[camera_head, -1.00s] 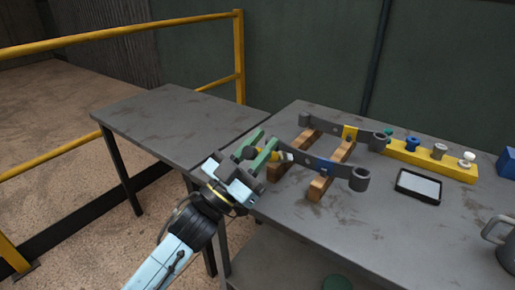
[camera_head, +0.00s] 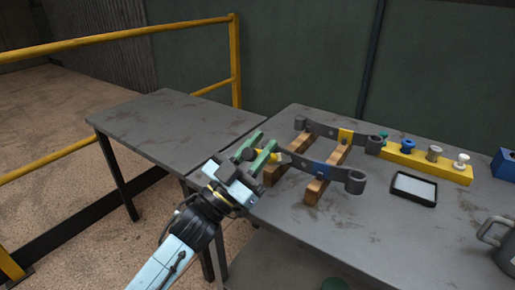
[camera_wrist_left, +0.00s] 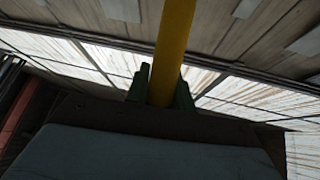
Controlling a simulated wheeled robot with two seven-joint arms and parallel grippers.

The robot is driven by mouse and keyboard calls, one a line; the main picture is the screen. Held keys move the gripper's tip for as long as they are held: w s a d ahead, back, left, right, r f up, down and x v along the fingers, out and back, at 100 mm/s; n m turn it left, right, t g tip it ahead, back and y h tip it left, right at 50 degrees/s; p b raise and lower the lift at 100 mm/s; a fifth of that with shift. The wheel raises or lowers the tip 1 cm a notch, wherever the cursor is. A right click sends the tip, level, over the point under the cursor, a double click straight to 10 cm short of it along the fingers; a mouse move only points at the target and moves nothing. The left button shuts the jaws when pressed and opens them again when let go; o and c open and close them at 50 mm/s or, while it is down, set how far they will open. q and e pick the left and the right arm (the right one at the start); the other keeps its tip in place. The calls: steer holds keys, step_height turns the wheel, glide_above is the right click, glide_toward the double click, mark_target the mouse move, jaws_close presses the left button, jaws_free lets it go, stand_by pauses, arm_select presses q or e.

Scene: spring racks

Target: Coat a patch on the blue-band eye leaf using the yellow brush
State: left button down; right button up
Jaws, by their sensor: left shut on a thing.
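My left gripper (camera_head: 258,152) is shut on the yellow brush (camera_head: 275,157), at the left end of the blue-band eye leaf. The left wrist view shows the brush's yellow handle (camera_wrist_left: 173,50) between my green fingers (camera_wrist_left: 161,88). The blue-band eye leaf (camera_head: 338,173) is a dark grey bar lying across two wooden blocks, with a blue band (camera_head: 322,168) near its middle and a round eye at its right end. Its left end is hidden behind the gripper and brush. I cannot tell whether the brush tip touches the leaf. My right gripper is not in view.
A yellow-band leaf (camera_head: 320,129) lies behind on the same wooden blocks (camera_head: 316,190). A black tray with a pale pad (camera_head: 414,188), a yellow rack with several knobs (camera_head: 425,163), a grey mug (camera_head: 497,240) and a blue block (camera_head: 504,164) stand right. The left table (camera_head: 165,125) is bare.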

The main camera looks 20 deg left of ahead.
arm_select(q)
steer(key=shift+s+d+p, duration=0.95)
steer(key=shift+s+d, duration=0.4)
steer(key=shift+d, duration=2.1)
steer(key=shift+w+a+p, duration=0.3)
steer(key=shift+w+a, duration=0.15)
steer(key=shift+a, duration=0.7)
steer(key=shift+w+a+p, duration=0.35)
steer(key=shift+w+a, duration=0.05)
steer(key=shift+a, duration=0.8)
steer(key=shift+w+a+p, duration=0.3)
steer(key=shift+w+a, duration=0.15)
steer(key=shift+a, duration=0.7)
